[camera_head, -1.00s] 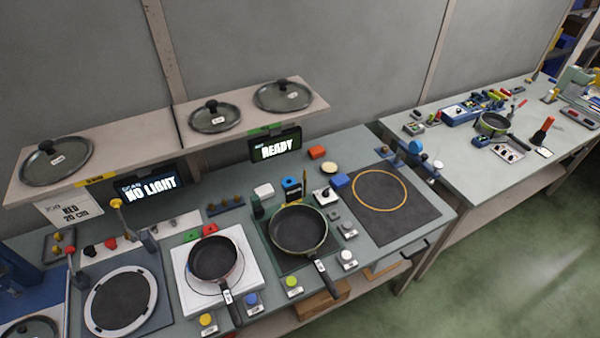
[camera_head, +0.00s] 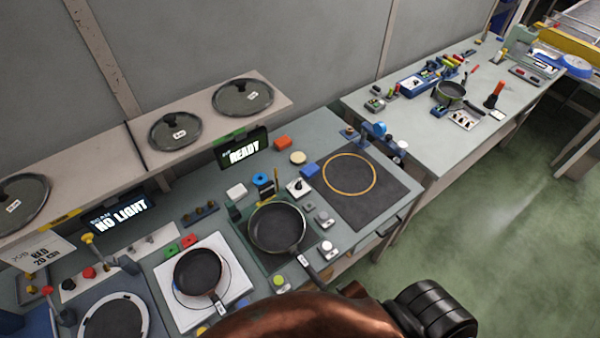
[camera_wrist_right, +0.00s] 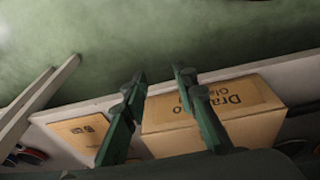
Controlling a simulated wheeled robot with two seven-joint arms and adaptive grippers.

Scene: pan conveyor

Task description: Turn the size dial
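A small white unit with a dark knob (camera_head: 299,187) sits on the bench behind the dark frying pan; it looks dial-like, but its markings are too small to read, so I cannot confirm it is the size dial. My right gripper (camera_wrist_right: 161,76) shows in the right wrist view with its two green fingers apart and nothing between them. It is above the lower shelf area, near a cardboard box (camera_wrist_right: 225,112). My arm crosses the bottom of the head view, with no fingers visible there. My left gripper is out of view.
A frying pan (camera_head: 277,227) and a smaller pan (camera_head: 198,270) stand on the bench. A READY display (camera_head: 243,149) and a NO LIGHT display (camera_head: 121,213) hang below the lid shelf (camera_head: 205,108). A dark mat with a yellow ring (camera_head: 372,205) is empty.

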